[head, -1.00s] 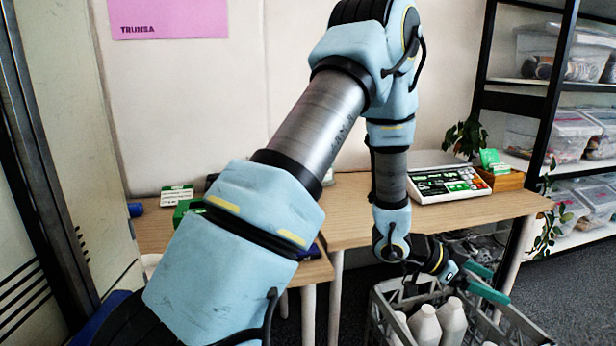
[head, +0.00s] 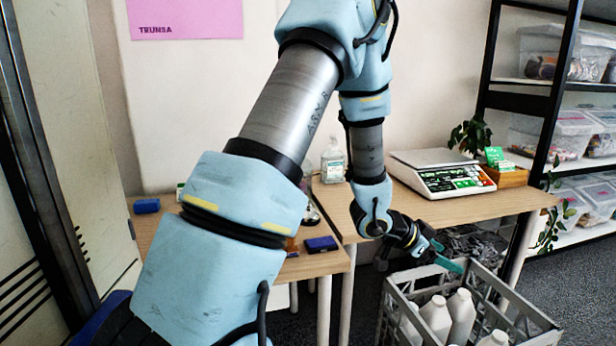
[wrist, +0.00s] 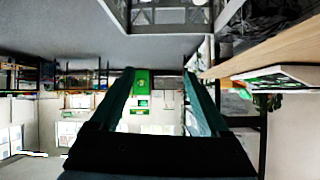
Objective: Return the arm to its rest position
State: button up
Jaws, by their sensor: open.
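My gripper (head: 447,258) is at the end of my bent arm, just above the far left part of the grey crate. Its teal fingers point to the right in the head view. In the wrist view my gripper (wrist: 160,85) shows two green fingers spread apart with nothing between them. My light blue arm crosses the middle of the head view and hides part of the tables and wall.
A grey crate (head: 397,303) with several white bottles (head: 436,318) stands on the floor at the lower right. A wooden table (head: 470,209) bears a scale (head: 440,172). A shelf rack (head: 537,104) stands at right. A dark blue box (head: 321,244) lies on the nearer table.

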jog(key=w+a+r+n+t+y, duration=0.2)
jog(key=w+a+n+y, duration=0.15)
jog(key=a, duration=0.65)
jog(key=w+a+r+n+t+y, duration=0.2)
jog(key=w+a+n+y, duration=0.15)
jog(key=a, duration=0.75)
jog(key=s+a+r+n+g+y, duration=0.1)
jog(key=s+a+n+g+y, duration=0.1)
jog(key=s+a+n, duration=0.35)
jog(key=s+a+r+n+g+y, duration=0.1)
jog(key=s+a+n+g+y, duration=0.15)
jog(key=s+a, duration=0.6)
notch_tip(320, 180, down, 23)
jog(key=a+b, duration=0.2)
jog(key=b, duration=2)
notch_tip(320, 180, up, 28)
jog(key=p, duration=2.7)
jog(key=shift+w+f+h, duration=0.15)
jog(key=shift+w+h, duration=0.2)
jog(key=shift+w, duration=0.05)
jog(key=shift+o, duration=0.3)
jog(key=shift+d, duration=0.1)
